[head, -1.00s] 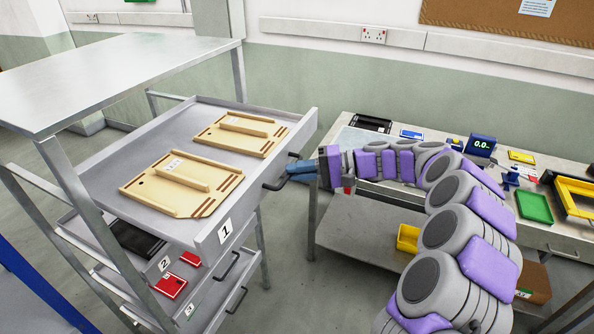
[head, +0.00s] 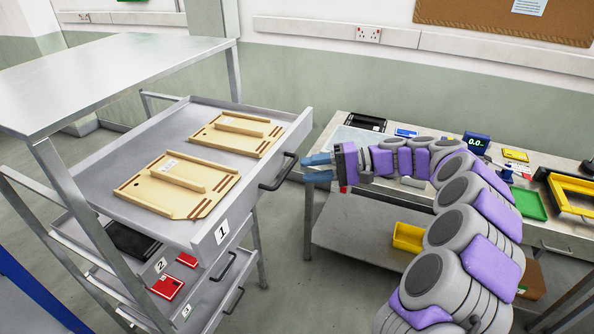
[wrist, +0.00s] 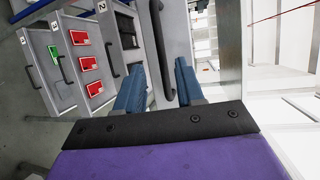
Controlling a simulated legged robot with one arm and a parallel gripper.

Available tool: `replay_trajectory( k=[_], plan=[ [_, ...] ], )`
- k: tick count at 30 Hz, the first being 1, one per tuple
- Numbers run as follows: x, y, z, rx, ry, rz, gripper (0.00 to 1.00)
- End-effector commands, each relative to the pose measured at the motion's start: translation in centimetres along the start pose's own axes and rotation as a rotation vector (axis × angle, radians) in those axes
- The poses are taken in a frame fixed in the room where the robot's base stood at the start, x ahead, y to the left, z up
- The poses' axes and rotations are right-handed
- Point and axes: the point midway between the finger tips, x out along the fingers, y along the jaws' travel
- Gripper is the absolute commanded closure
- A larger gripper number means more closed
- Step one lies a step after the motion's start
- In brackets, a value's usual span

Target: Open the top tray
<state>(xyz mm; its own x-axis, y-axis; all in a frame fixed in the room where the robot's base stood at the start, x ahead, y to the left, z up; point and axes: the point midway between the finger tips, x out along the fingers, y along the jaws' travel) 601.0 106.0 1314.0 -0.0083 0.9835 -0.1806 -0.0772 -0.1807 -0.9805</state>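The top tray (head: 118,204), labelled 1, is pulled well out of the metal rack and holds two wooden boards (head: 178,186). Its dark handle (head: 279,172) is on the front face; it also shows in the wrist view (wrist: 163,50). My gripper (head: 312,168) is just right of the handle in the head view, its blue fingers parted and apart from the handle. In the wrist view the two fingers (wrist: 158,90) are spread with a gap between them, and the handle's lower end appears in line with that gap. Nothing is held.
A narrow gap separates the rack and bench.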

Motion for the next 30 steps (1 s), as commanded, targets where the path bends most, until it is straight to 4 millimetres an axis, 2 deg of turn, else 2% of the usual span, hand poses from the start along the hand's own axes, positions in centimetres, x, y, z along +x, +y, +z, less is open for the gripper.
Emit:
replay_trajectory(
  k=[1,6,15,22,30],
  plan=[
    [-1.3,0.0,-0.1,-0.002,0.006,0.003,0.62],
    [-5.1,0.0,-0.2,-0.003,0.007,0.004,0.62],
    [-10.0,0.1,-0.1,0.002,0.002,0.004,0.62],
    [-11.4,0.0,-0.1,0.001,0.003,0.006,0.62],
    [-12.2,0.1,-0.1,0.001,0.001,0.004,0.62]
  ],
)
